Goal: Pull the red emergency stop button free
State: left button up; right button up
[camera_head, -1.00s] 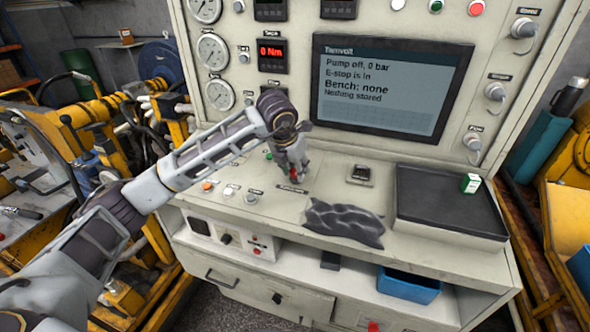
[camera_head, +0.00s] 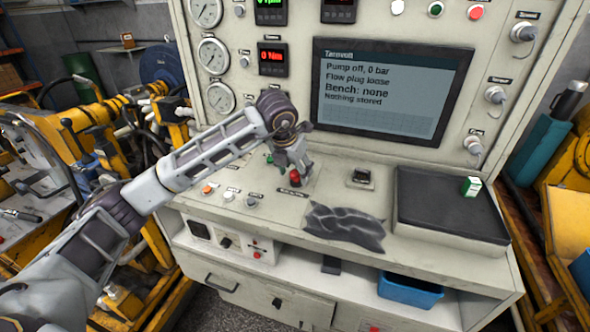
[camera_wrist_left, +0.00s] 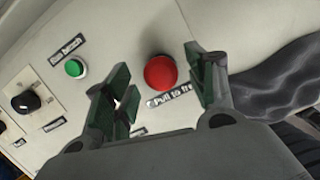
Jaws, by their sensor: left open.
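The red emergency stop button (camera_head: 295,178) stands on the sloped ledge of the cream console. In the left wrist view the red button (camera_wrist_left: 160,73) shows as a round cap above a label reading "Pull to fr…", partly hidden by a finger. My left gripper (camera_head: 292,163) is just above the button. In the left wrist view its fingers (camera_wrist_left: 160,92) are apart, one on each side of the button in the picture, with nothing held. The screen (camera_head: 388,90) reads "Pump off, 0 bar", "Flow plug loose", "Bench: none", "Nothing stored". My right gripper is out of view.
A green button (camera_wrist_left: 74,68) and a black knob (camera_wrist_left: 27,102) sit beside the red button. A grey cloth (camera_head: 343,226) lies to its right, then a black tray (camera_head: 450,210) with a small green-and-white box (camera_head: 470,187). A blue bin (camera_head: 410,291) is on the shelf below.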

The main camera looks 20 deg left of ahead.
pick_arm(q)
jog(key=v, duration=1.2)
jog(key=shift+w, duration=0.1)
dwell(0.5)
